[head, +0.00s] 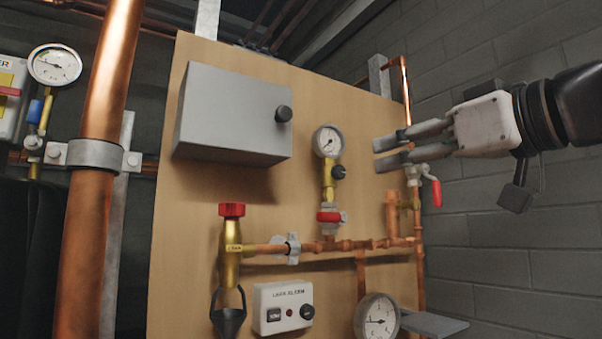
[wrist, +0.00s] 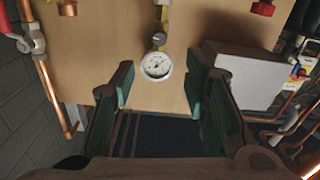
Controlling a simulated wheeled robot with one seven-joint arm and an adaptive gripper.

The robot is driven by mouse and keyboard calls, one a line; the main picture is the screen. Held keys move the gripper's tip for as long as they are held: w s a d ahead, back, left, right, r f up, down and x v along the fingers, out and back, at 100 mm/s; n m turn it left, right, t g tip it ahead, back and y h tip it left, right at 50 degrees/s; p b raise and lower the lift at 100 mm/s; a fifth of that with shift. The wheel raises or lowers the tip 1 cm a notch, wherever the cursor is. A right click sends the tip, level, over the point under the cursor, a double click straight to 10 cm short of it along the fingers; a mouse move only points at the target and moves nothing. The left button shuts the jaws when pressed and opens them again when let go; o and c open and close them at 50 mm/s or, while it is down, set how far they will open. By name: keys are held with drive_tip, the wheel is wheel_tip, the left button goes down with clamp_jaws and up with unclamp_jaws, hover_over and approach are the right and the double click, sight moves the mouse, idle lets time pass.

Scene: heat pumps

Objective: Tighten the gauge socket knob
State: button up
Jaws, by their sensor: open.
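A small round gauge (head: 328,141) with a white dial stands on a brass socket on the wooden board. A small black knob (head: 339,172) sits on the right side of that socket, just below the gauge. In the wrist view, which is upside down, the gauge (wrist: 156,66) and the dark knob (wrist: 159,39) lie ahead between my fingers. My gripper (head: 378,155) is open and empty, to the right of the gauge and knob and apart from them. Both fingers show in the wrist view, with my gripper (wrist: 161,88) spread wide and nothing between them.
A grey box (head: 235,115) with a black knob juts out left of the gauge. A red-handled valve (head: 328,216) is below it. Another red lever (head: 435,191) hangs below my gripper. A leak alarm (head: 283,307) and larger gauge (head: 377,318) sit lower.

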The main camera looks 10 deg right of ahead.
sight(341, 173)
drive_tip(key=p+x, duration=0.1)
drive_tip(key=x, duration=1.1)
drive_tip(key=shift+w+f, duration=0.1)
clamp_jaws()
